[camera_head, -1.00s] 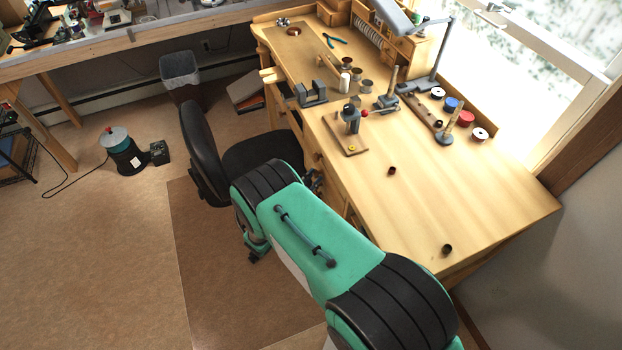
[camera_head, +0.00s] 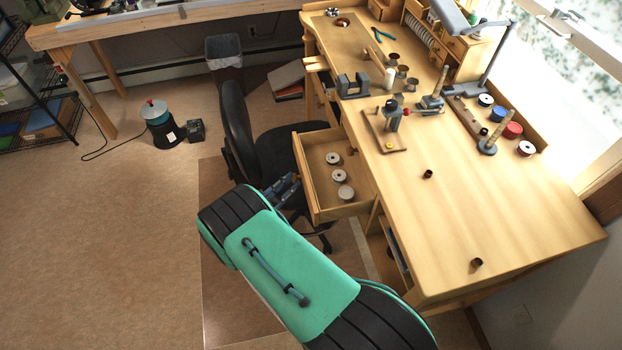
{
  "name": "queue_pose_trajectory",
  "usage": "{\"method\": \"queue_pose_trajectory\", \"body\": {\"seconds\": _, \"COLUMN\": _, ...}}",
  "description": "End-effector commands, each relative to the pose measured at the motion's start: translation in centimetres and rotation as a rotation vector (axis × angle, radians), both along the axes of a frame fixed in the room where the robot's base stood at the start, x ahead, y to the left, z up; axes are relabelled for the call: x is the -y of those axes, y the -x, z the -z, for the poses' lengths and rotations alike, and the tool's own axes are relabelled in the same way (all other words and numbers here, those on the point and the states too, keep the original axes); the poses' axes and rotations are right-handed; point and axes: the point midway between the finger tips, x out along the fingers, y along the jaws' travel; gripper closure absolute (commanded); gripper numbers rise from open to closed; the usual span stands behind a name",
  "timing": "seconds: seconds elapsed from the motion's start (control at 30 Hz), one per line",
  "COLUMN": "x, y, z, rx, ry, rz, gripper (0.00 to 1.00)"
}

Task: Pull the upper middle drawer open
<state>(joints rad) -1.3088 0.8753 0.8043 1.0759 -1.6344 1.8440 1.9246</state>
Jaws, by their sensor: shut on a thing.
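The wooden workbench (camera_head: 470,220) runs along the right. One of its drawers (camera_head: 356,208) stands pulled out toward the chair, with several round metal-coloured discs in a row inside. I cannot tell for sure from this view whether it is the upper middle one. My gripper (camera_head: 287,187) is at the drawer's front, on its left side. It is shut on the drawer's front or handle; the exact contact is small and partly hidden by my green and black arm.
A black office chair (camera_head: 237,130) stands close to the left of the open drawer. The benchtop holds a vise (camera_head: 352,85), spools (camera_head: 513,130) and small cups (camera_head: 428,174). A black and teal canister (camera_head: 160,128) is on the floor at left. The floor left of my arm is clear.

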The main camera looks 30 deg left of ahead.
Motion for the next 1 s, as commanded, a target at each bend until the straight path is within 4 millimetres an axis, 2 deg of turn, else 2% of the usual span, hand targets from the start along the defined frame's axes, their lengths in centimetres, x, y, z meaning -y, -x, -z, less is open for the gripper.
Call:
{"method": "queue_pose_trajectory", "body": {"seconds": 0.03, "x": -1.2, "y": 1.0, "z": 0.0, "rx": 0.0, "ry": -0.003, "rz": -0.004, "gripper": 1.0}}
{"method": "queue_pose_trajectory", "body": {"seconds": 0.2, "x": -3.7, "y": 3.7, "z": 0.0, "rx": 0.001, "ry": -0.001, "rz": -0.004, "gripper": 1.0}}
{"method": "queue_pose_trajectory", "body": {"seconds": 0.4, "x": -5.6, "y": 5.5, "z": 0.0, "rx": 0.0, "ry": -0.001, "rz": -0.002, "gripper": 1.0}}
{"method": "queue_pose_trajectory", "body": {"seconds": 0.9, "x": -6.2, "y": 6.1, "z": -0.1, "rx": 0.001, "ry": -0.002, "rz": -0.001, "gripper": 1.0}}
{"method": "queue_pose_trajectory", "body": {"seconds": 0.93, "x": -6.2, "y": 6.1, "z": -0.1, "rx": 0.001, "ry": -0.002, "rz": -0.001, "gripper": 0.71}}
{"method": "queue_pose_trajectory", "body": {"seconds": 0.97, "x": -6.2, "y": 6.1, "z": -0.1, "rx": 0.001, "ry": -0.002, "rz": -0.001, "gripper": 0.66}}
{"method": "queue_pose_trajectory", "body": {"seconds": 1.0, "x": -6.2, "y": 6.1, "z": -0.1, "rx": 0.0, "ry": -0.001, "rz": 0.0, "gripper": 0.66}}
